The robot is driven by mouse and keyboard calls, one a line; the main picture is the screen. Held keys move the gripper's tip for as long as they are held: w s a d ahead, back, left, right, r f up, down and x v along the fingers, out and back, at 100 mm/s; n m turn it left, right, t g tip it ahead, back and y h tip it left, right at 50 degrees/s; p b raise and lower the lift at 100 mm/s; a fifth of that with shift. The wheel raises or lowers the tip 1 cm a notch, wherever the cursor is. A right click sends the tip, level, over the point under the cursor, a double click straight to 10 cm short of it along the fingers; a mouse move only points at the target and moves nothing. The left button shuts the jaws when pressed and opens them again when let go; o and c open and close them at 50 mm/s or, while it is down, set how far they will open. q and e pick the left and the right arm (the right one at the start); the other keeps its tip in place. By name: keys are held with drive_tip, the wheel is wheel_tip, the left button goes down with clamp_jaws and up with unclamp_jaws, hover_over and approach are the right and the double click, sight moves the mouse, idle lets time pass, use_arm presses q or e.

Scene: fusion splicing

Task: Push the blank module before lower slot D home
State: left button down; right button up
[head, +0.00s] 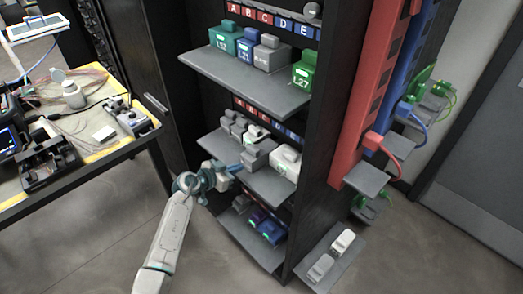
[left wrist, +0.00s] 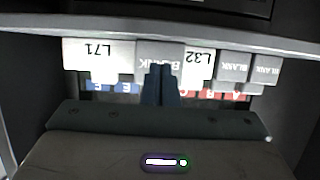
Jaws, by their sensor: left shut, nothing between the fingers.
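The grey blank module before lower slot D (head: 255,157) sits on the lower shelf and stands out further than the grey blanks to its left in the head view. In the left wrist view, which is upside down, the blank module (left wrist: 147,60) is between the white L71 module (left wrist: 97,55) and the white L32 module (left wrist: 199,62). My left gripper (head: 238,168) is shut and empty, with its fingertips (left wrist: 160,70) over the front of this blank. Whether they touch it is unclear. The fingers hide part of its face and the D label. My right gripper is not in view.
Two more blanks (left wrist: 232,67) sit beyond L32. The upper shelf (head: 240,80) holds coloured modules above my gripper. A bottom shelf (head: 245,240) with purple and blue modules lies below. A side wall (head: 316,190) bounds the rack at right. A cluttered table (head: 95,170) stands at left.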

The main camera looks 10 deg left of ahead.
sight(245, 162)
use_arm(q)
drive_tip(key=shift+w+d, duration=0.4)
drive_tip(key=shift+w, duration=0.05)
drive_tip(key=shift+w+d+p, duration=0.25)
drive_tip(key=shift+w+d, duration=0.3)
drive_tip(key=shift+w, duration=0.15)
drive_tip(key=shift+w+d+p, duration=0.2)
drive_tip(key=shift+w+d, duration=0.3)
drive_tip(key=shift+w, duration=0.2)
drive_tip(key=shift+w+d, duration=1.25)
drive_tip(key=shift+w, duration=0.3)
drive_tip(key=shift+s+a+r+p, duration=0.15)
drive_tip(key=shift+s+a+p, duration=0.3)
drive_tip(key=shift+p, duration=0.4)
drive_tip(key=s+a+p, duration=0.2)
drive_tip(key=s, duration=0.1)
drive_tip(key=shift+p, duration=0.4)
drive_tip(key=shift+s+a+p, duration=0.8)
drive_tip(key=shift+s+p, duration=0.05)
drive_tip(key=shift+s, duration=0.05)
drive_tip(key=shift+s+a, duration=0.25)
drive_tip(key=shift+s, duration=0.1)
